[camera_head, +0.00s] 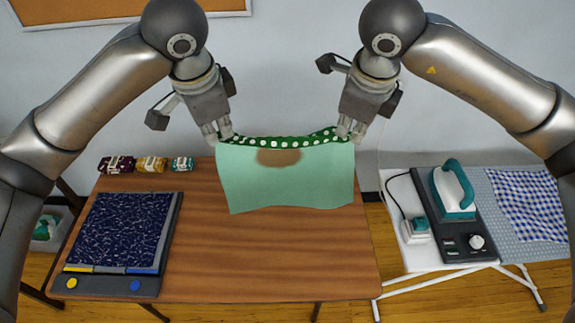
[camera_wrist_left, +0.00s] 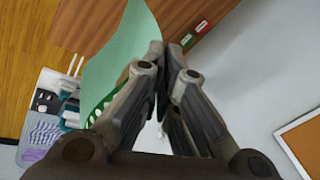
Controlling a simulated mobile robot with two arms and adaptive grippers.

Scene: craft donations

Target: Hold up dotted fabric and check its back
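The dotted fabric (camera_head: 285,185) hangs between my two grippers above the table's back part. Its pale green back faces the head camera and has a brown stain near the top middle. A strip of the dark green side with white dots shows along the sagging top edge. My left gripper (camera_head: 222,138) is shut on the fabric's top left corner. My right gripper (camera_head: 347,134) is shut on the top right corner. In the left wrist view the fabric (camera_wrist_left: 122,52) runs away from the closed fingers of my left gripper (camera_wrist_left: 165,60).
A wooden table (camera_head: 225,255) lies below, its middle and front bare. A dark blue patterned cloth (camera_head: 120,228) lies on a device at the left. Several small fabric bundles (camera_head: 150,164) sit at the back left. An iron (camera_head: 453,192) stands on an ironing board (camera_head: 500,180) at the right.

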